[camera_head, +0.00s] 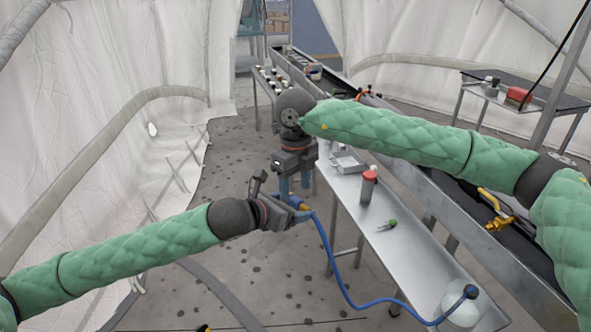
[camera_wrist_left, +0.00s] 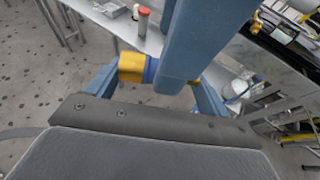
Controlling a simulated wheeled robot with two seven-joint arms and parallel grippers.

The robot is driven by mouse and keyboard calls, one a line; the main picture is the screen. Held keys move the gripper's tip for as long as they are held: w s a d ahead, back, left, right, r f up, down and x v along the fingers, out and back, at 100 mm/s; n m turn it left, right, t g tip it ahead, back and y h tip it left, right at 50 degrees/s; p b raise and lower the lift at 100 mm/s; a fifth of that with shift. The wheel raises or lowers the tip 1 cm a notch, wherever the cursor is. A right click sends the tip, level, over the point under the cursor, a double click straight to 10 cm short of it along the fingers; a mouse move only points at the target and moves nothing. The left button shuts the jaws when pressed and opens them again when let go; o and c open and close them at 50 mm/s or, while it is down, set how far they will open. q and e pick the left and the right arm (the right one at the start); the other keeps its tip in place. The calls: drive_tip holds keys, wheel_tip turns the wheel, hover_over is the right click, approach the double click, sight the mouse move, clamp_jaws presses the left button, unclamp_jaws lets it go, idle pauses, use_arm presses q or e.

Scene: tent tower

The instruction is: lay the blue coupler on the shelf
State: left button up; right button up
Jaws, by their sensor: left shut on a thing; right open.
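The blue coupler (camera_head: 296,202), with a yellow-brass end, is at the end of a blue hose. My left gripper (camera_head: 288,208) is shut on it, off the floor and left of the metal shelf (camera_head: 352,208). In the left wrist view the coupler's yellow part (camera_wrist_left: 132,67) and a blue ring show between the fingers; a large blue bar, seemingly a finger of my right gripper, hides the rest. My right gripper (camera_head: 294,184) points down, open, close above the left one. I cannot tell whether the coupler touches it.
The blue hose (camera_head: 333,262) loops down and right to a white container (camera_head: 460,308) at the shelf's near end. A red-capped bottle (camera_head: 369,187), a metal tray (camera_head: 348,162) and a green-ended item (camera_head: 388,225) stand on the shelf. Bare shelf lies between them and the container.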

sight(296, 198)
drive_tip(key=shift+f, duration=2)
drive_tip(key=c, duration=1.1)
use_arm(q)
drive_tip(key=o, duration=1)
use_arm(e)
clamp_jaws()
use_arm(q)
drive_tip(key=shift+a, duration=0.1)
